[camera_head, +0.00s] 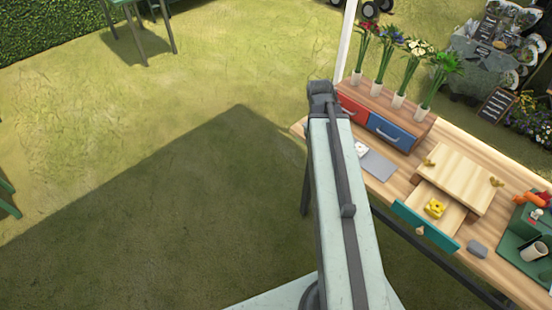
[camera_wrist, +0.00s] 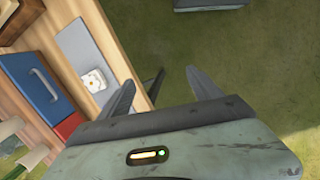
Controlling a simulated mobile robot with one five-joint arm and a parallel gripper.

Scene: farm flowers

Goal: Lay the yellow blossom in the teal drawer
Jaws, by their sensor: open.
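The teal drawer (camera_head: 410,217) is pulled out from a light wooden box on the table, with its round knob facing the near side. The yellow blossom (camera_head: 435,208) lies inside the open drawer. My gripper (camera_wrist: 164,92) is open and empty in the wrist view, its two fingers spread over the table's edge and the grass. It is well left of the drawer. In the head view my arm reaches up past the table's left end, and the fingers cannot be made out there.
A white tile with a flower (camera_wrist: 93,80) lies on a grey sheet (camera_wrist: 82,58). Behind it stands a chest with a red drawer (camera_head: 352,108) and a blue drawer (camera_head: 391,131), topped by several vased flowers. A grey stone (camera_head: 477,248) and green holder (camera_head: 513,252) sit right.

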